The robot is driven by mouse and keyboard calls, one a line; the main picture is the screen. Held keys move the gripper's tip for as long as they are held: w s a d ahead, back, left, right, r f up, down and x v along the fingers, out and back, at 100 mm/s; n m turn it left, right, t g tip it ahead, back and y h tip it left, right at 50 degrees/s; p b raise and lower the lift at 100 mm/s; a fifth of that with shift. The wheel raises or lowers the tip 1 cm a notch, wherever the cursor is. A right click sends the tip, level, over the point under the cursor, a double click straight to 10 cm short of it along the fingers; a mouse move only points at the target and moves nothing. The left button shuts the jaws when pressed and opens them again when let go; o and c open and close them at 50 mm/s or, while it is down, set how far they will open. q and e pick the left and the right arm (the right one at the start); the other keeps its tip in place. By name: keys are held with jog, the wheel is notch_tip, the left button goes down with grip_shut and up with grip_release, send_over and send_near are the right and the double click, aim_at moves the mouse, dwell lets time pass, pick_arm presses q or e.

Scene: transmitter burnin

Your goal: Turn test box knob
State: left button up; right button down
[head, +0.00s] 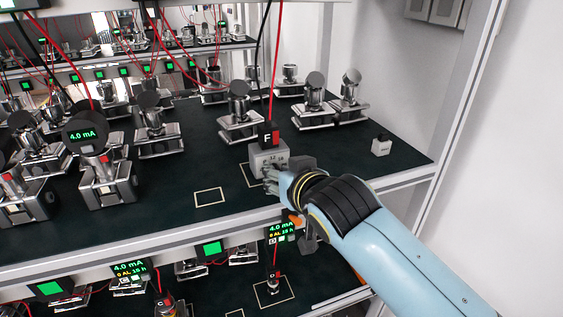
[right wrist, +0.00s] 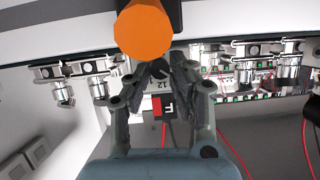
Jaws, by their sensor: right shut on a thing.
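The test box (head: 268,157) is a small light-grey box near the front edge of the dark shelf. A black plug marked F (head: 267,137) stands in its top, with a red and a black cable rising from it. My right gripper (head: 272,180) is at the front of the box, shut on the knob. In the right wrist view, the dark knob (right wrist: 158,69) shows between the fingertips, with the box face around it and the F plug (right wrist: 168,106) beyond. The fingers hide part of the box and knob, so the knob's pointer is unclear. My left gripper is not in view.
Several metal transmitters (head: 239,120) stand on the dark shelf (head: 205,160) left of and behind the box. A small grey block (head: 381,145) stands to the right. A metal upright (head: 465,110) bounds the right side. An orange round part (right wrist: 142,28) is close to the wrist camera.

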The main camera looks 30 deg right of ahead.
jog(key=c, duration=1.5)
grip_release()
jog(key=shift+o, duration=0.2)
jog(key=v, duration=0.7)
jog(key=shift+s+a+r, duration=0.1)
jog(key=shift+s, duration=0.1)
